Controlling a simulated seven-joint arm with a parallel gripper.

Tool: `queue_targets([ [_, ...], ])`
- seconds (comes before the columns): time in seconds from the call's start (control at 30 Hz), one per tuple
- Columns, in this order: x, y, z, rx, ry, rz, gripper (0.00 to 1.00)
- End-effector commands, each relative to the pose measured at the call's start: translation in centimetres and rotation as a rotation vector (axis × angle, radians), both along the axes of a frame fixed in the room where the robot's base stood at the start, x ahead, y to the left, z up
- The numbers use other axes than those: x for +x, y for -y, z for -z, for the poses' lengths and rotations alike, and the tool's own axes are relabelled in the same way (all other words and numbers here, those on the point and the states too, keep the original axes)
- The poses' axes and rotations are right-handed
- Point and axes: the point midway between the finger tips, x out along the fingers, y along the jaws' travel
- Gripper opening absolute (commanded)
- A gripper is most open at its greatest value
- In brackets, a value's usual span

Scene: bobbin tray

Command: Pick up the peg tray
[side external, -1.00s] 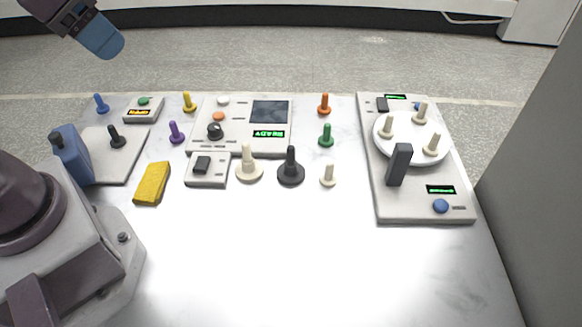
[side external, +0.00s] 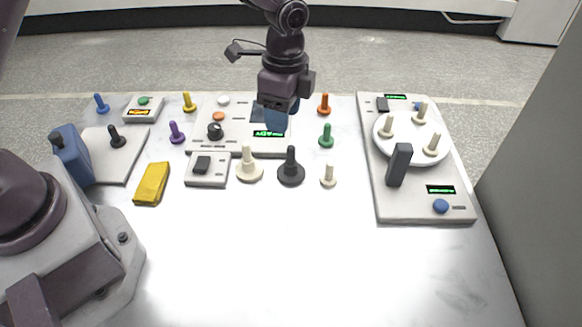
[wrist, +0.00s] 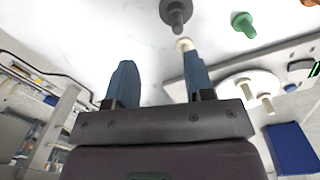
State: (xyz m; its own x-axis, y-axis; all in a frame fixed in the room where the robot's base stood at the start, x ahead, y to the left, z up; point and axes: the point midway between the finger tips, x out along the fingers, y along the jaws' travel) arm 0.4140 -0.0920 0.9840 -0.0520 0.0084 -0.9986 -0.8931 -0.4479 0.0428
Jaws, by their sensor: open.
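The likely peg tray is a round white plate (side external: 405,152) with three cream pegs standing on it, set on the long grey machine at the right. In the wrist view the plate (wrist: 237,83) is right of my fingers and two of its pegs show. My gripper (side external: 270,122) hangs above the middle console in the side view, left of the plate and apart from it. In the wrist view my gripper (wrist: 160,68) has its two blue fingers spread with nothing between them.
A dark upright handle (side external: 400,165) stands at the plate's front left edge. A black peg (side external: 291,170), a small cream peg (side external: 328,176) and a green peg (side external: 326,136) stand between console and machine. A yellow block (side external: 152,184) lies left. The front table is clear.

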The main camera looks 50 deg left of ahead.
Motion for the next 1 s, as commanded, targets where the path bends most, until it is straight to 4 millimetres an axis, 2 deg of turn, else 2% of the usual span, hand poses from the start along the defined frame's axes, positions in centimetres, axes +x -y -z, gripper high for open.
queue_targets([
  [0.03,1.0,0.2,-0.3,-0.007,0.023,0.064,0.48],
  [0.1,1.8,0.4,-1.0,-0.013,0.050,0.139,0.48],
  [0.27,1.8,0.3,-0.6,-0.015,0.051,0.232,0.48],
  [0.6,1.7,0.2,5.2,-0.014,0.047,0.239,0.48],
  [0.87,1.8,0.2,7.2,-0.015,0.049,0.238,0.48],
  [1.0,1.9,-0.1,9.3,-0.014,0.046,0.237,0.48],
])
